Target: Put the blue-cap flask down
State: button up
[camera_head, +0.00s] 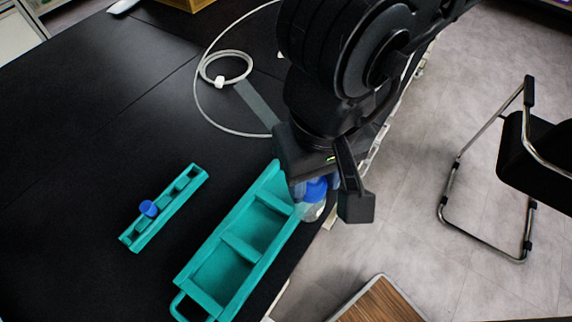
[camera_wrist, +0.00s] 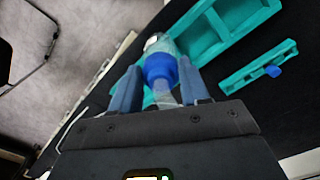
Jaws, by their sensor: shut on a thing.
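The blue-cap flask (camera_head: 312,207) is clear with a blue cap (camera_head: 316,189). My gripper (camera_head: 329,200) is shut on it, near the table's right edge beside the teal tray's upper end. In the wrist view the flask's blue cap (camera_wrist: 160,68) shows between the two fingers (camera_wrist: 156,88). The fingers hide part of the flask in the head view. The teal tray (camera_head: 240,246) has several compartments, and the visible ones look empty. I cannot tell whether the flask touches the tray or the table.
A small teal rack (camera_head: 168,205) with a blue cap (camera_head: 149,208) in it lies left of the tray. A white cable coil (camera_head: 222,82) lies on the black table (camera_head: 90,120). Bare table lies at the left. A chair (camera_head: 525,150) stands on the floor at right.

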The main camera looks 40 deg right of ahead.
jog(key=w+f+b, duration=0.1)
jog(key=b, duration=0.3)
jog(key=shift+d+f, duration=0.15)
jog(key=shift+f, duration=0.05)
jog(key=shift+w+d+f+b, duration=0.1)
jog(key=shift+w+f+b, duration=0.05)
jog(key=shift+b, duration=1)
jog(key=shift+f+b, duration=0.1)
jog(key=shift+b, duration=1.1)
jog(key=w+d+f+p, duration=0.1)
jog(key=w+d+f, duration=0.2)
jog(key=w+f, duration=0.5)
jog(key=shift+w+d+f+p, duration=0.25)
jog(key=shift+w+f+p, duration=0.05)
jog(key=shift+w+f, duration=0.1)
jog(key=shift+f+b, duration=0.2)
jog(key=shift+b, duration=0.1)
jog(key=o, duration=1.2)
